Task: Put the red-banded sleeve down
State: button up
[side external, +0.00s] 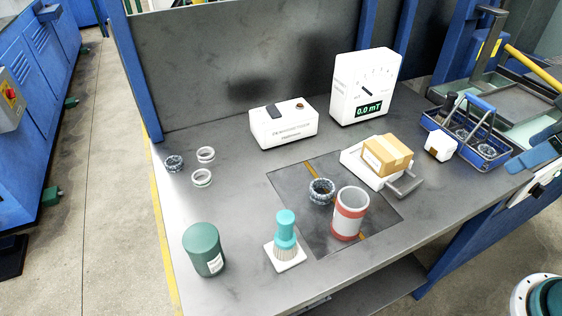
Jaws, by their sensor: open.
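My gripper (519,152) appears at the right edge, partly cut off by the frame. Its two dark blue-grey fingers are apart with nothing visible between them. It is beside the blue basket and well away from the sleeve. Nothing holds the sleeve.
A dark bearing ring (321,191) stands just left of the sleeve. A white tray with a cardboard box (388,155) is behind it. A teal brush (285,229), green canister (204,249), demagnetizer (283,126), meter (363,88) and blue basket (487,157) stand around. The left bench is mostly clear.

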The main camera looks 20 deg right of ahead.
jog(key=shift+s+d+r+m+t+h, duration=0.15)
jog(key=shift+s+d+r+m, duration=0.15)
jog(key=shift+s+m, duration=0.25)
jog(key=shift+s+d+r+m+t+h, duration=0.15)
jog(key=shift+s+d+m, duration=0.15)
jog(key=shift+s+m, duration=0.2)
dwell(0.7)
